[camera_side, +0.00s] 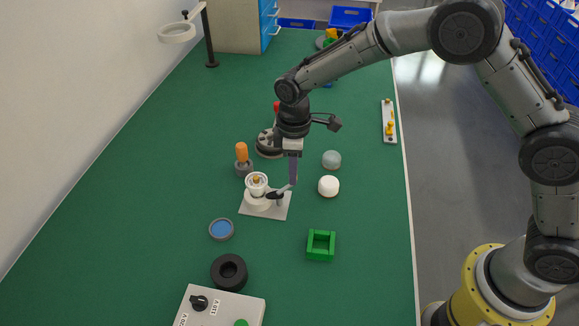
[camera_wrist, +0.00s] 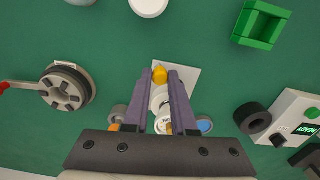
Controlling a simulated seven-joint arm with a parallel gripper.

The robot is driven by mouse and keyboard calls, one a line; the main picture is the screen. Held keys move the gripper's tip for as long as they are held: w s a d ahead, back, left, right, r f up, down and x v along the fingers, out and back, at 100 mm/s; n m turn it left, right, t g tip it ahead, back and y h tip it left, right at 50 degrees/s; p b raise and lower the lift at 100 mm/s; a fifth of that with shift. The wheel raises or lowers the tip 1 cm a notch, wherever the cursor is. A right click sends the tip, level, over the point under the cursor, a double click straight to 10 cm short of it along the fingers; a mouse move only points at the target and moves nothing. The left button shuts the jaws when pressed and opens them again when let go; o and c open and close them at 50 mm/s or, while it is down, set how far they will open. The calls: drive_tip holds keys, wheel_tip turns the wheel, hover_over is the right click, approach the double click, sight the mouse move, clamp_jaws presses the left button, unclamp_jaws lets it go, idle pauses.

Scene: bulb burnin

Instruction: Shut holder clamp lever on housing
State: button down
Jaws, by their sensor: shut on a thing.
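The holder's pale grey plate (camera_side: 249,210) lies on the green mat, with the white housing (camera_side: 257,188) upright on it and a small amber tip on top. The clamp lever (camera_side: 282,190) is on the plate's right side, a grey arm with a black part, slanting up to the right. My gripper (camera_side: 293,184) points down at the lever's raised end. In the wrist view, my gripper (camera_wrist: 163,75) has a yellow knob (camera_wrist: 160,74) between its purple fingertips, apparently the lever's end. The housing (camera_wrist: 160,98) shows partly between the fingers. The fingers hide the knob in the side view.
An orange-handled item (camera_side: 242,153) stands close behind the housing. A white puck (camera_side: 328,186) and a green square frame (camera_side: 320,246) lie to the right. A blue disc (camera_side: 221,229), black ring (camera_side: 229,271) and control box (camera_side: 225,308) are nearer. The mat between them is clear.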

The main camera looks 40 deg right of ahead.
drive_tip(key=shift+s+a+m, duration=0.1)
drive_tip(key=shift+s+m, duration=0.3)
drive_tip(key=shift+m, duration=0.65)
drive_tip(key=shift+s+m, duration=0.35)
drive_tip(key=shift+m, duration=0.7)
drive_tip(key=c, duration=0.7)
unclamp_jaws()
drive_tip(key=shift+s, duration=0.1)
drive_tip(key=shift+r, duration=0.1)
wheel_tip(320, 180, up, 14)
drive_tip(key=shift+f, duration=0.15)
